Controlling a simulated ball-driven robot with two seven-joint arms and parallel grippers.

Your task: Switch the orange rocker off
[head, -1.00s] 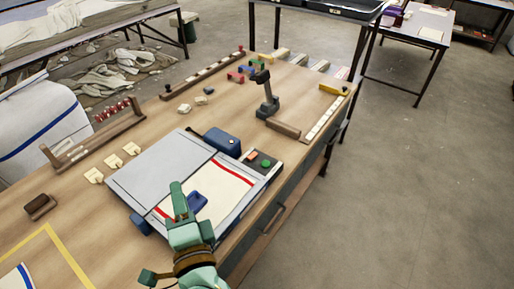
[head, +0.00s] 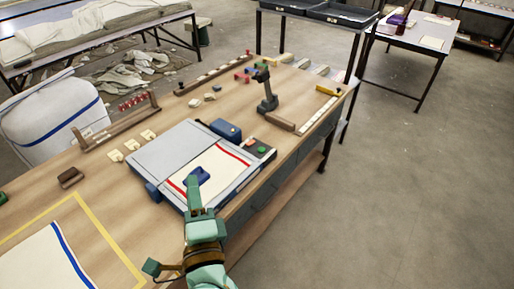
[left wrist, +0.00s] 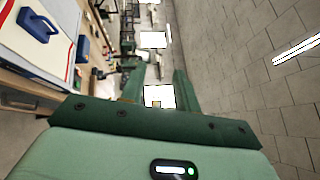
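The orange rocker (head: 252,142) is a small orange patch on a dark control panel (head: 268,153) beside a green button (head: 262,150). Which way the rocker is tipped is too small to tell. The panel sits at the right corner of a flat press-like device with a grey lid (head: 165,146) and a white bed with red stripes. My left gripper (head: 194,184) is over the device's near edge, just below the blue handle (head: 198,175), apart from the rocker. In the left wrist view its two fingers (left wrist: 157,86) stand apart with nothing between them. My right gripper is not in view.
A blue box (head: 226,129) stands behind the panel. A dark upright tool (head: 267,95) stands farther back on the table. Wooden racks and small blocks lie along the far side. Open floor (head: 400,200) lies to the right of the table.

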